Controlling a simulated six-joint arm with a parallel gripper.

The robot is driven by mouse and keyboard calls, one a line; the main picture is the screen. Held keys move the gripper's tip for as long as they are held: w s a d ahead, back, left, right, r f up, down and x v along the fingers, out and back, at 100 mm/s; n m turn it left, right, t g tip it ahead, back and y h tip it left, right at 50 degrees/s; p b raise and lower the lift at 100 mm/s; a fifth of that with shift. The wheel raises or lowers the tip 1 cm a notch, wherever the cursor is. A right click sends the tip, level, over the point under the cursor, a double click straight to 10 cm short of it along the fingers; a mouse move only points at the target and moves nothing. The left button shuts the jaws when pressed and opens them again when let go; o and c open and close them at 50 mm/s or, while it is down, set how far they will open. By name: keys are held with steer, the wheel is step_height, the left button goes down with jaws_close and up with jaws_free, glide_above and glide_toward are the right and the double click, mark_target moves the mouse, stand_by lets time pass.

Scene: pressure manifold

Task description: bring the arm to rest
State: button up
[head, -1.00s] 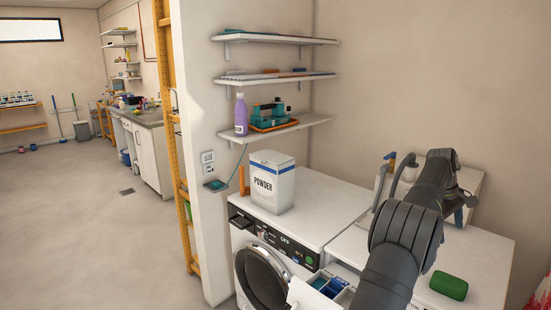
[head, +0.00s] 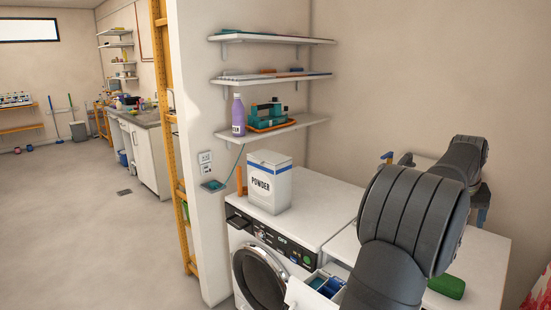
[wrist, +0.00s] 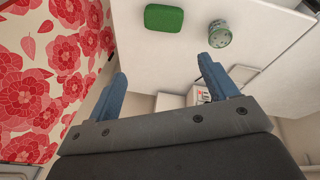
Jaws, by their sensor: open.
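My gripper (wrist: 165,88) is open and empty, with its two blue fingers spread apart in the wrist view. In the head view my dark grey arm is bent over the right-hand white top. The gripper there is mostly hidden behind the arm, with a bluish part (head: 482,212) showing at its right. In the wrist view the fingers are apart from a green block (wrist: 164,18) and a small round greenish container (wrist: 220,34), which rest on the white surface. The green block also shows in the head view (head: 447,286), beside my arm.
A washing machine (head: 262,275) with an open drawer (head: 322,285) stands left of my arm. A powder box (head: 269,183) stands on its top. Wall shelves (head: 270,131) hold a purple bottle (head: 238,115) and a teal device (head: 267,114). Red floral cloth (wrist: 60,60) shows in the wrist view.

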steer(key=shift+s+a+r+m+t, duration=0.3)
steer(key=shift+s+m, duration=0.3)
steer(key=shift+m, duration=0.2)
steer(key=shift+s+a+r+m+t, duration=0.15)
steer(key=shift+s+a+m, duration=0.2)
steer(key=shift+s+m, duration=0.35)
steer(key=shift+s+a+r+m+t, duration=0.3)
steer(key=shift+s+m, duration=0.2)
steer(key=shift+m, duration=0.4)
